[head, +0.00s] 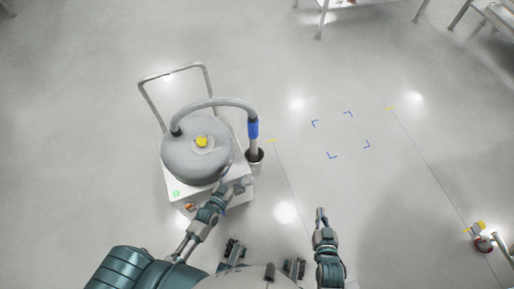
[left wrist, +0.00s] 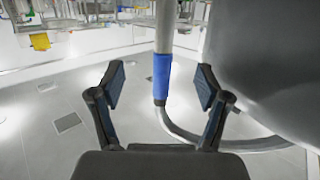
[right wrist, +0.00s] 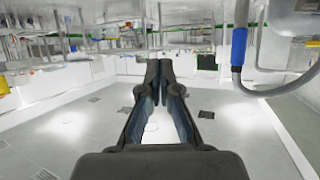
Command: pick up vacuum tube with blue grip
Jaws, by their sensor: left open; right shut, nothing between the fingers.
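The vacuum tube is a grey hose (head: 225,103) that arches from the drum-shaped vacuum (head: 190,158). My left gripper (head: 236,184) is beside the machine, on the near side of the cup. In the left wrist view the blue grip (left wrist: 162,78) shows between the open fingers (left wrist: 160,84), and contact is not visible. My right gripper (head: 321,216) is shut and empty over the floor at right. The blue grip also shows in the right wrist view (right wrist: 239,46).
The vacuum sits on a white cart (head: 207,196) with a metal push handle (head: 172,70) at its far side. Blue corner marks (head: 348,114) lie on clear floor to the right. A table (head: 350,3) stands at the top edge.

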